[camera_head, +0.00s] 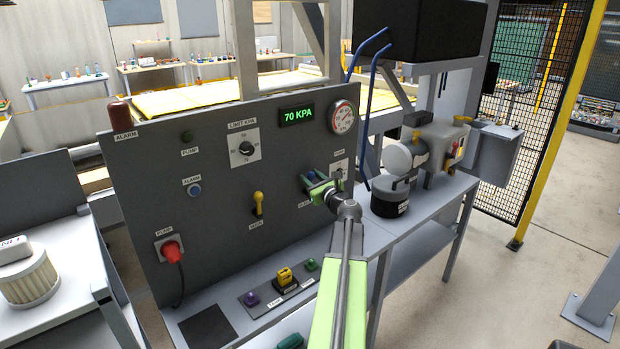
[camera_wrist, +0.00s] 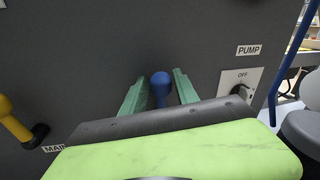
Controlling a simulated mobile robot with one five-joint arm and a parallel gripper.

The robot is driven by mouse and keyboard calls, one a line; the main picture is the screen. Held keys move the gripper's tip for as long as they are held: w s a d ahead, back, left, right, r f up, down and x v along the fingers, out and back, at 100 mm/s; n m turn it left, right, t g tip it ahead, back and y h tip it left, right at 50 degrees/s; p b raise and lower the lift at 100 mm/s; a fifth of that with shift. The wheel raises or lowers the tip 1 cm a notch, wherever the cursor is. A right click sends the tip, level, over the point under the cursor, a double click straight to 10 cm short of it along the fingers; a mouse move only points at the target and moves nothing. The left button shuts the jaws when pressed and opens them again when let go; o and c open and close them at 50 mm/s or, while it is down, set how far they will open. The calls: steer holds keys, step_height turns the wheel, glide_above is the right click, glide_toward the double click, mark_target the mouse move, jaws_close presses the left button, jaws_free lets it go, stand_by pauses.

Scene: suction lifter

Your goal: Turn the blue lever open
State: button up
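The blue lever (camera_wrist: 161,88) stands out from the dark grey panel (camera_wrist: 90,50) in the wrist view, with its rounded knob on top. My gripper (camera_wrist: 159,76) is open, with one green finger on each side of the lever and a visible gap to both. The lever's lower part is hidden behind my gripper body. In the head view my gripper (camera_head: 318,184) is at the right part of the panel and hides most of the lever.
A yellow lever (camera_head: 258,203) sits to the left on the panel. A pump switch (camera_wrist: 241,91) marked OFF is to the right. The display (camera_head: 297,114) reads 70 KPA beside a round gauge (camera_head: 343,117). A pump motor (camera_head: 408,155) and blue hoses (camera_head: 369,100) stand at the right.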

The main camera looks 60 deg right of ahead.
steer(key=shift+c, duration=0.3)
jaws_close()
steer(key=shift+s+d+f, duration=0.1)
stand_by(1.0)
